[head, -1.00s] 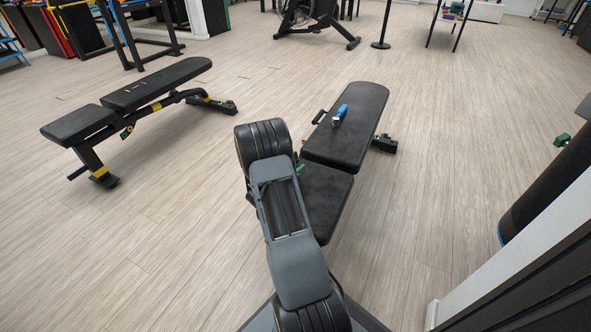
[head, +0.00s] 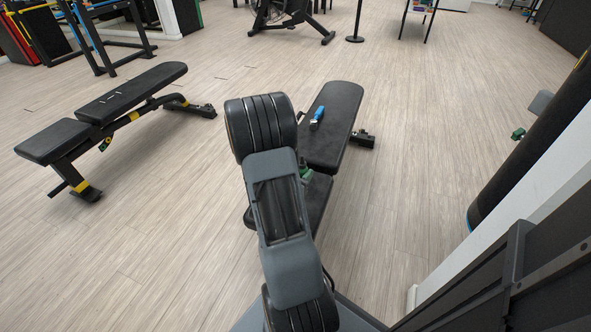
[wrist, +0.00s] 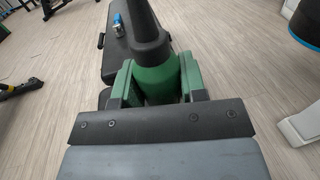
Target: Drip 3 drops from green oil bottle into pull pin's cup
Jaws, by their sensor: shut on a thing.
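The green oil bottle (wrist: 158,80) has a green body and a black tapered nozzle pointing up the picture in the wrist view. My gripper (wrist: 157,88) is shut on the bottle's body, with a green finger on each side. In the head view my arm hides most of the gripper; a small green part shows beside the arm. I cannot make out the pull pin or its cup for certain in either view. No drops show.
A black bench (head: 335,110) stands beyond my arm, with a blue-and-silver object (head: 317,117) on its pad. Another bench (head: 112,108) is at left. A dark rack (head: 520,275) and white wall edge (head: 500,215) close off the right. Floor between the benches is clear.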

